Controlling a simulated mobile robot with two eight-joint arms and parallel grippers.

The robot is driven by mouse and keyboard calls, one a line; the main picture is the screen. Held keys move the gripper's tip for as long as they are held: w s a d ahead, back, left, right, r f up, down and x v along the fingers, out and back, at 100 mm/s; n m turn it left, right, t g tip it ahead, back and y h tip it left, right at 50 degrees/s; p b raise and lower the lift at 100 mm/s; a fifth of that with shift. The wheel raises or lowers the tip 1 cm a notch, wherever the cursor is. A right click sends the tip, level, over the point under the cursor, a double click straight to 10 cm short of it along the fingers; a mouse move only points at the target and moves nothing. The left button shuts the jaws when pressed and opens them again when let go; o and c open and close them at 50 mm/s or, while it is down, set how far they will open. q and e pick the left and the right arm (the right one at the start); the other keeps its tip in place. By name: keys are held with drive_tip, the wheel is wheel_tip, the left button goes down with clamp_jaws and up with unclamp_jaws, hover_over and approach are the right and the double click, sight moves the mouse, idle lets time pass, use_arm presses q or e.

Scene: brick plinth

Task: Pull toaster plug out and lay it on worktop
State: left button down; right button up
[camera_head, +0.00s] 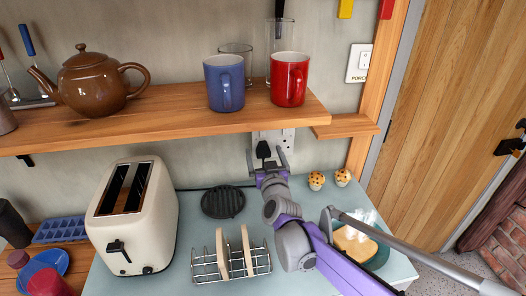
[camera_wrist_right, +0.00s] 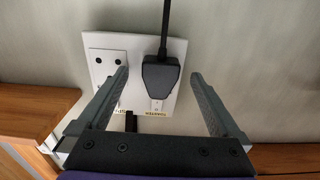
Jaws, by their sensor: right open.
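The black toaster plug (camera_head: 263,150) sits in the white wall socket (camera_head: 288,137) under the wooden shelf. In the right wrist view the plug (camera_wrist_right: 161,74) is in the right part of the socket plate (camera_wrist_right: 108,55), with its cord running upward in the picture. My right gripper (camera_head: 269,168) is open in front of the socket, its fingers apart. In the wrist view the plug lies between the fingertips (camera_wrist_right: 160,73), and I see no finger touching it. The cream toaster (camera_head: 150,225) stands on the pale blue worktop (camera_head: 192,205). My left gripper is not in view.
The shelf (camera_head: 170,112) overhangs the socket, holding mugs (camera_head: 224,83) and a teapot (camera_head: 95,85).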

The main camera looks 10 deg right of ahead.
drive_tip(key=shift+c, duration=0.2)
clamp_jaws()
idle(0.5)
drive_tip(key=shift+s, duration=3)
